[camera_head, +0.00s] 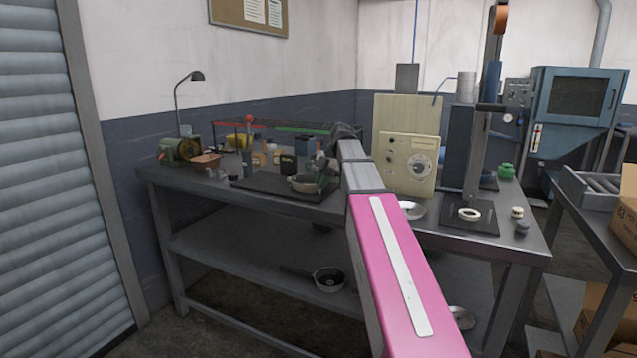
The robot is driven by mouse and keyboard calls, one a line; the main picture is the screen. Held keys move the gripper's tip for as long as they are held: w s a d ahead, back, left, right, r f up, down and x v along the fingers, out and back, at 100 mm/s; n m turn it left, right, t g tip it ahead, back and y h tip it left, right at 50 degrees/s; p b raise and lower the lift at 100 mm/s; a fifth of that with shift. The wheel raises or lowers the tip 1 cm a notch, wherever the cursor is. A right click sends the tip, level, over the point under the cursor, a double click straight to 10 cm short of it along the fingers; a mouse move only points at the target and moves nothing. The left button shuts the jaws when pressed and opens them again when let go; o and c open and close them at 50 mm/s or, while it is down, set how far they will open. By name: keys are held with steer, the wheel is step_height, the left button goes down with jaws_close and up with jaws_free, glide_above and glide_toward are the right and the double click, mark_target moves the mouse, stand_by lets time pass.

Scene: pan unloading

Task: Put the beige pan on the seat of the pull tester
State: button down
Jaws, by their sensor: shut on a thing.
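My gripper (325,166) is small in the picture, above the back bench left of my pink arm. It is shut on a small round pan, which I take for the beige pan (306,185); it looks grey-beige from here. The pan is at the gripper's lower left, over a dark mat; I cannot tell whether it touches the mat. The fingers and their hold are too small to make out. The pull tester (460,150) stands to the right, a tall dark column on a flat base. A pale ring, seemingly its seat (468,214), lies on that base.
A beige dial panel (408,160) stands between the pan and the tester. A pale dish (411,210) and small round pieces (521,227) flank the tester's base. A lamp (180,100) and clutter fill the bench's left end. Another pan (329,280) lies on the lower shelf.

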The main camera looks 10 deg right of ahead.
steer(key=c, duration=1.3)
jaws_free()
steer(key=shift+r, duration=0.1)
steer(key=v, duration=1.2)
